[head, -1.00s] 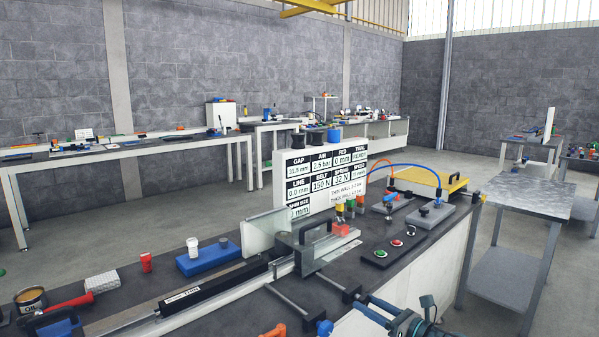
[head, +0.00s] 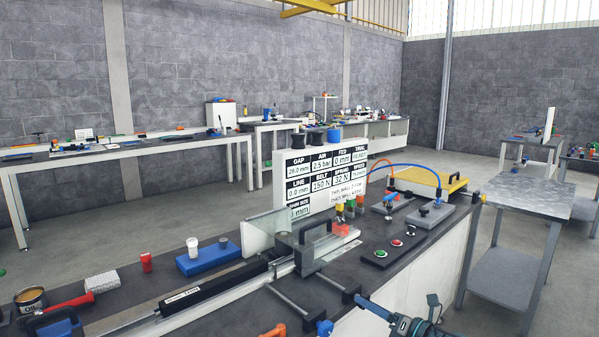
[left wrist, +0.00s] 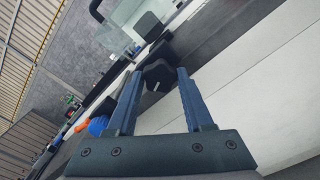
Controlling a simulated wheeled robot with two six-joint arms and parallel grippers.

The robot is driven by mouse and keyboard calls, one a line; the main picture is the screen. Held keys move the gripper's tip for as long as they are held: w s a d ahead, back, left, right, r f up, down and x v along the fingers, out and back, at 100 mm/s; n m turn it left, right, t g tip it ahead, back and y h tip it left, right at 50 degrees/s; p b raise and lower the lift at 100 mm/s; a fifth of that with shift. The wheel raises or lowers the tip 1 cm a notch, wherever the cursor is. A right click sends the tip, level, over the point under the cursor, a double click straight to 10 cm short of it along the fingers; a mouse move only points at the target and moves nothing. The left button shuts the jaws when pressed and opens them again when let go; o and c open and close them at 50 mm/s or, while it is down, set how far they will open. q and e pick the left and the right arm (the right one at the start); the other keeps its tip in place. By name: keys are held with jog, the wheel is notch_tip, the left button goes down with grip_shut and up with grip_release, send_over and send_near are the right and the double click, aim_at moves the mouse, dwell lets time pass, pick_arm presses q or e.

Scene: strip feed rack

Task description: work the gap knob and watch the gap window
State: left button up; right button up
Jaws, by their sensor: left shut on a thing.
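The gap knob is black and faceted with a white mark; it shows in the left wrist view (left wrist: 155,78) and at the end of a rod on the machine's front in the head view (head: 350,294). My left gripper (left wrist: 160,73) is shut on it, one blue finger on each side. In the head view the gripper (head: 363,301) comes from the lower right, its fingers seen nearly edge-on. The gap window (head: 299,170), top left on the white display board (head: 322,181), reads about 28.0 mm. My right gripper is not in view.
A second, blue knob (head: 325,328) sits on a parallel rod to the left. A block with a black handle (head: 312,241) stands behind the rods. A button box (head: 390,249) lies right of it. The floor by the grey side table (head: 532,199) is clear.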

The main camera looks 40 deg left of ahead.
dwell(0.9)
pick_arm(q)
jog(key=n, duration=0.4)
dwell(2.7)
jog(key=o, duration=0.9)
jog(key=shift+s+d, duration=0.2)
jog(key=shift+d, duration=2.85)
